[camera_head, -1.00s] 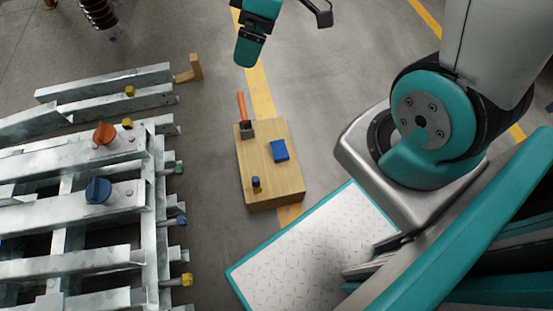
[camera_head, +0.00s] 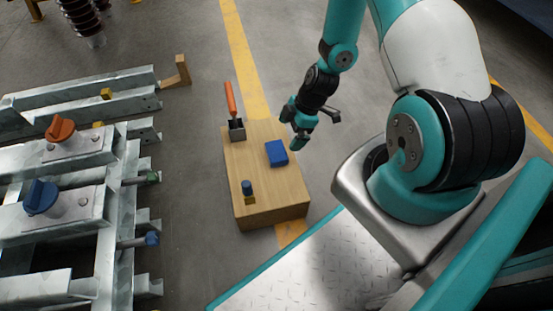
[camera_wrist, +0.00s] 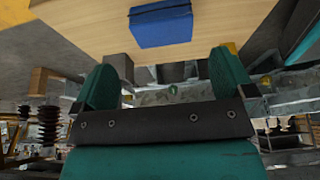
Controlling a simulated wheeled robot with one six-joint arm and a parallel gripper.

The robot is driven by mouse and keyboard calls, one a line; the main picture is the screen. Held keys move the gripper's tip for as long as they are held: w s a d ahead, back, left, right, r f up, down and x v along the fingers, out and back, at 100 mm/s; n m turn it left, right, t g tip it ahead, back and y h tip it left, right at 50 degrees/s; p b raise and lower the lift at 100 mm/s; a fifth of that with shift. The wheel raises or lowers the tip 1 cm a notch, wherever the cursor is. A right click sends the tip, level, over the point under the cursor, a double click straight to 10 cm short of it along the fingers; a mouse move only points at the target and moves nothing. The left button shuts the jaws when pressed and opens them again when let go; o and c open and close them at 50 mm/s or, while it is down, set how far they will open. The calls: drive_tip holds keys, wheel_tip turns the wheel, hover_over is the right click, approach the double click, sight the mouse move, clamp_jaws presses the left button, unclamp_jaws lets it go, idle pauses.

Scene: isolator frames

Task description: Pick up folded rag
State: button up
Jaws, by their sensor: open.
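The folded rag (camera_head: 277,153) is a small blue block-like bundle lying on the right side of a wooden box top. In the wrist view the blue rag (camera_wrist: 160,24) shows at the top middle, beyond and between my fingers. My gripper (camera_head: 296,128) is at the right edge of the box, just right of the rag and apart from it. In the wrist view my gripper (camera_wrist: 165,85) has its two teal fingers spread wide with nothing between them.
The wooden box (camera_head: 270,197) also bears an orange-handled tool in a grey holder (camera_head: 237,130) and a small blue cylinder (camera_head: 247,187). A metal frame with an orange knob (camera_head: 60,129) and a blue knob (camera_head: 41,197) stands at the left. Floor behind the box is clear.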

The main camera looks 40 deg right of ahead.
sight(277, 150)
drive_tip(key=b+x, duration=0.1)
drive_tip(key=x, duration=0.3)
drive_tip(key=shift+b, duration=0.35)
drive_tip(key=b+x, duration=0.4)
drive_tip(key=x, duration=0.1)
drive_tip(key=shift+w+a+f+b, duration=0.1)
drive_tip(key=shift+a+b, duration=0.2)
drive_tip(key=shift+a, duration=0.2)
drive_tip(key=c, duration=0.6)
drive_tip(key=shift+r, duration=0.25)
wheel_tip(277, 150, up, 20)
drive_tip(key=p, duration=1.1)
drive_tip(key=shift+f, duration=0.1)
